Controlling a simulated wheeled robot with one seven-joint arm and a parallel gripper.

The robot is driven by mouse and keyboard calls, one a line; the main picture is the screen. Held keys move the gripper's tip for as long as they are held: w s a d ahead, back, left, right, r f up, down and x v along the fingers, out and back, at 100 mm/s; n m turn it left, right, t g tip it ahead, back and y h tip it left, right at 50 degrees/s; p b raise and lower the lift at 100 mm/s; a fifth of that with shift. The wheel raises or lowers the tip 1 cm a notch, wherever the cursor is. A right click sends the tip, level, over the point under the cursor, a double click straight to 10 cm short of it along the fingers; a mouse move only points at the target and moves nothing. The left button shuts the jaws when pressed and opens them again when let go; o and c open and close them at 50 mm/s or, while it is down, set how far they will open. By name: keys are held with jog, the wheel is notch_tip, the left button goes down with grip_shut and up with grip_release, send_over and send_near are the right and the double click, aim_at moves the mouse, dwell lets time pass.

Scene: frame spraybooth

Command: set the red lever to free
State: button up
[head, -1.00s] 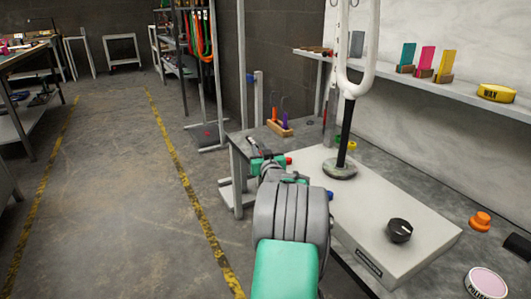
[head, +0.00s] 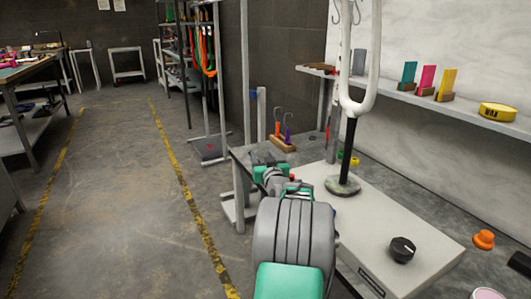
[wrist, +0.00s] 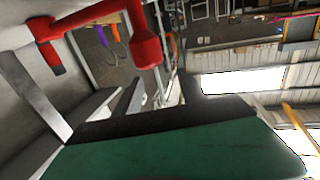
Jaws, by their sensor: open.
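The red lever (wrist: 146,50) shows large in the wrist view, at the top left, with a red bar running left from it to a red block. The wrist view looks turned over, so I cannot tell which setting the lever is at. In the head view only a small red spot (head: 292,178) shows beside my gripper, and I cannot tell if it is the lever. My gripper (head: 265,163) is at the bench's far left corner, open. One green finger with a black pad (wrist: 165,127) fills the lower wrist view, apart from the lever's handle in the picture.
A wooden block with orange and purple hooks (head: 283,144) stands behind my gripper. A white looped stand (head: 345,150) rises from the pale box (head: 395,215) on the right. A black knob (head: 402,249) sits on the box. The floor aisle at left is clear.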

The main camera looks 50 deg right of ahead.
jog(key=s+a+r+p, duration=0.3)
jog(key=s+a+r, duration=0.5)
jog(key=s+a, duration=0.1)
jog(key=shift+s+r+p, duration=0.35)
jog(key=shift+s+r, duration=0.05)
